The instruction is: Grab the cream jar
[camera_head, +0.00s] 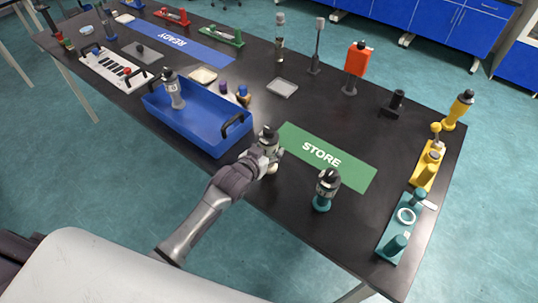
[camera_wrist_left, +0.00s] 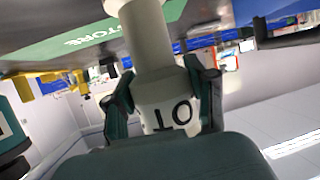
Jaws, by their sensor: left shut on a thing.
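My left gripper (camera_head: 270,148) is at the table's front edge, between the blue tray and the green STORE mat. In the left wrist view its two fingers (camera_wrist_left: 163,95) are shut on the cream jar (camera_wrist_left: 165,108), one on each side. The jar is pale, with a narrower upper part and dark lettering on its body. In the head view the gripper covers most of the jar; only a pale bit (camera_head: 277,154) shows beside the fingers. I cannot tell whether the jar touches the table. My right gripper is not in view.
The blue tray (camera_head: 190,135) with a grey bottle (camera_head: 173,90) stands left of the gripper. The green STORE mat (camera_head: 350,175) lies just right of it. A teal container with a dark top (camera_head: 323,198) stands near the front edge. Teal (camera_head: 405,225) and yellow (camera_head: 425,170) fixtures stand far right.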

